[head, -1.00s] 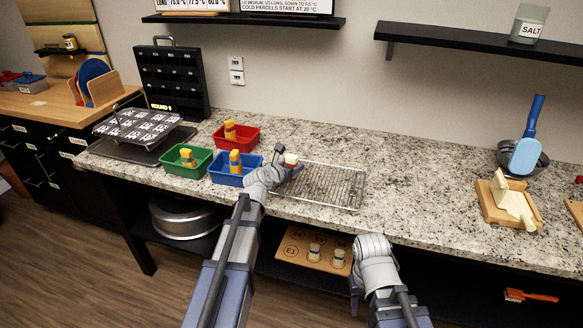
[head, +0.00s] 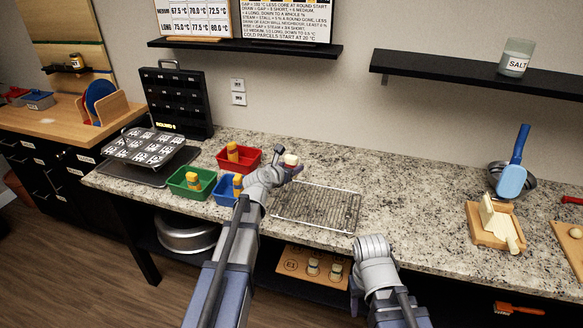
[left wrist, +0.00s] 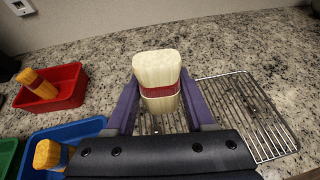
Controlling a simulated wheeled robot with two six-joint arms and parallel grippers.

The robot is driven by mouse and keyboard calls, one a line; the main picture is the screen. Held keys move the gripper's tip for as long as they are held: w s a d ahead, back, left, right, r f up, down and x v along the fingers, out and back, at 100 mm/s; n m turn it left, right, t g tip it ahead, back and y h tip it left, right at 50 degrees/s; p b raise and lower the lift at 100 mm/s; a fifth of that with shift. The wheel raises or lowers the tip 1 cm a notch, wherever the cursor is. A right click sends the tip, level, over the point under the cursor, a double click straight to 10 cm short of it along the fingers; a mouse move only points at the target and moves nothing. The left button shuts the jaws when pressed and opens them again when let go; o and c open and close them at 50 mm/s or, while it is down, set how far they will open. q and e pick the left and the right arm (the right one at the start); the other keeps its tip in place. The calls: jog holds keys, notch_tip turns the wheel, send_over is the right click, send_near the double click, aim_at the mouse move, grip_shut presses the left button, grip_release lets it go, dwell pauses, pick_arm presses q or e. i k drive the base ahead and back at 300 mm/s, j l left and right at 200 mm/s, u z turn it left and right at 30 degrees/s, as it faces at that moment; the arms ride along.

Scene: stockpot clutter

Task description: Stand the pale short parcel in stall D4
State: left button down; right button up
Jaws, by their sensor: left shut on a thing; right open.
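The pale short parcel (left wrist: 158,72), cream with a red band, is upright between the purple fingers of my left gripper (left wrist: 160,105) in the left wrist view. In the head view the parcel (head: 291,159) shows at the tip of my left gripper (head: 287,170), above the counter beyond the wire rack. My right gripper (head: 357,285) is low at the counter's front edge, open, its fingers mostly hidden. A tilted metal tray (head: 142,147) with several labelled stalls stands at the left; its labels are too small to read, so I cannot pick out D4.
Red (head: 250,160), green (head: 190,194) and blue (head: 224,197) bins with yellow parcels stand between the tray and the wire rack (head: 325,218). A black panel (head: 175,103) rises behind the tray. A board with jars (head: 298,262) lies on the low shelf.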

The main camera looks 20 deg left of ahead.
aim_at(143, 141)
jog(key=i+j, duration=0.1)
jog(key=j, duration=0.7)
jog(key=i+j, duration=0.15)
jog(key=j, duration=0.3)
jog(key=i+j+u, duration=0.1)
jog(key=j, duration=0.3)
